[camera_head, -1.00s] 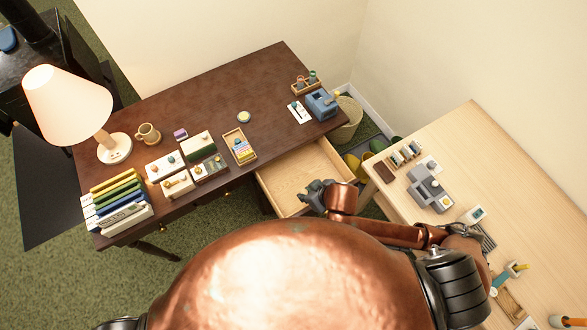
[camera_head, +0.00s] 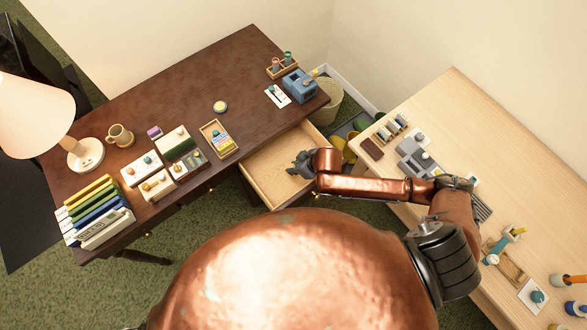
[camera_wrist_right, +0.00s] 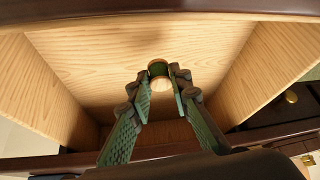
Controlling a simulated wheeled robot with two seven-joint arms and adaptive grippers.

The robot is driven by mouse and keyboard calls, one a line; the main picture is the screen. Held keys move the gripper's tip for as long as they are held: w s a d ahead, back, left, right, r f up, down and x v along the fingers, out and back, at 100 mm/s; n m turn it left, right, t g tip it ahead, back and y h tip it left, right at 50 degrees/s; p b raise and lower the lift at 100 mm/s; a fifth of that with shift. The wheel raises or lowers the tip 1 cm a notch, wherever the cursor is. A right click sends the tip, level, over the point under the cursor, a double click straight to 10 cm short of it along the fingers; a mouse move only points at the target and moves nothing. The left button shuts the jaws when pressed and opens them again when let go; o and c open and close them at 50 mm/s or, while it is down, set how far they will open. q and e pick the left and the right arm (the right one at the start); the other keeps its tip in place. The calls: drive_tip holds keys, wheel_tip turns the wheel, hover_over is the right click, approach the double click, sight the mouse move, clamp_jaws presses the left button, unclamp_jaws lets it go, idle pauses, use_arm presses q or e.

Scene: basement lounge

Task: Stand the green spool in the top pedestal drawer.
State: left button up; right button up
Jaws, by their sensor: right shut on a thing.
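The green spool (camera_wrist_right: 158,70), with pale wooden ends, is between the fingertips of my right gripper in the right wrist view. My right gripper (camera_wrist_right: 162,88) is shut on it. The open top pedestal drawer (camera_wrist_right: 95,55) surrounds the spool, with pale wood walls on both sides. I cannot tell whether the spool touches the drawer floor. In the head view, my right gripper (camera_head: 298,164) is over the open drawer (camera_head: 268,186), which juts out below the dark desk. The spool is hidden there. My left gripper is out of view.
The dark desk (camera_head: 185,90) holds a lamp (camera_head: 85,153), books, boxes and a blue device (camera_head: 299,85). A pale table (camera_head: 470,120) with several small items stands at right, under my right arm. A bin (camera_head: 325,105) stands behind the drawer.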

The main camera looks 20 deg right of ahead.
drive_tip(key=shift+w+d+f, duration=0.1)
drive_tip(key=shift+w+f, duration=0.25)
drive_tip(key=shift+f, duration=0.1)
wheel_tip(320, 180, down, 3)
drive_tip(key=shift+w+f+b, duration=0.15)
drive_tip(key=shift+f+b, duration=0.05)
drive_tip(key=shift+b, duration=0.6)
drive_tip(key=o, duration=0.8)
drive_tip(key=shift+c, duration=0.2)
drive_tip(key=p+v, duration=0.3)
drive_tip(key=v, duration=0.9)
drive_tip(key=shift+r, duration=0.1)
